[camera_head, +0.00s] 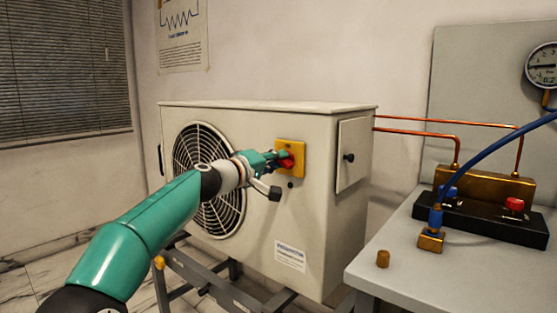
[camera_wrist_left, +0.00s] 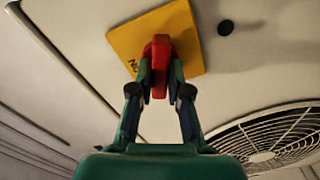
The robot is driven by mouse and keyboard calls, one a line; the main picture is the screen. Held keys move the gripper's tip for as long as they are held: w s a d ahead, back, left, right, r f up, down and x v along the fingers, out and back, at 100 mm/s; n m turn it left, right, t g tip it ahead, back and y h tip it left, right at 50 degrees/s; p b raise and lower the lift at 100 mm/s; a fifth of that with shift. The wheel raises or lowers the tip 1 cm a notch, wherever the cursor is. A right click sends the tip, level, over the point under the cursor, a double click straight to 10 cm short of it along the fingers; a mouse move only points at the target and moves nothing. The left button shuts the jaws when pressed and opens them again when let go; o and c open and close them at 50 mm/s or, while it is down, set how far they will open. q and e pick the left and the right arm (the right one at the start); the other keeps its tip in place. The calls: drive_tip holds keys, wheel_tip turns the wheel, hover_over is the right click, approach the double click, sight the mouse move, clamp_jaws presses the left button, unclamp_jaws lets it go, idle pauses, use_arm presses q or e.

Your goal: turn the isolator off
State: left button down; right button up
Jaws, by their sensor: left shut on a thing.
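The isolator is a yellow plate (camera_head: 293,147) with a red handle (camera_head: 287,161) on the front of the outdoor unit. My left gripper (camera_head: 281,158) reaches it from the left and covers part of it. In the left wrist view the yellow plate (camera_wrist_left: 130,42) shows behind the red handle (camera_wrist_left: 160,60). The two fingers of my left gripper (camera_wrist_left: 160,80) are shut on the handle, one on each side. Lettering on the plate is partly hidden behind a finger. My right gripper is not in view.
The beige unit (camera_head: 315,220) has a fan grille (camera_head: 190,145) at left and a small side door (camera_head: 352,155) with a black knob. A bench (camera_head: 400,265) at right carries a brass manifold (camera_head: 490,184), a blue hose (camera_head: 490,148) and a brass cap (camera_head: 383,258).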

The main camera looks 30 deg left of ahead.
use_arm(q)
drive_tip(key=n, duration=0.4)
drive_tip(key=shift+a+f+n+p, duration=0.2)
drive_tip(key=shift+f+n+p, duration=0.1)
drive_tip(key=shift+n, duration=0.1)
drive_tip(key=shift+f, duration=0.1)
drive_tip(key=c, duration=1.1)
unclamp_jaws()
drive_tip(key=s, duration=0.8)
drive_tip(key=s+a, duration=0.1)
drive_tip(key=s, duration=0.3)
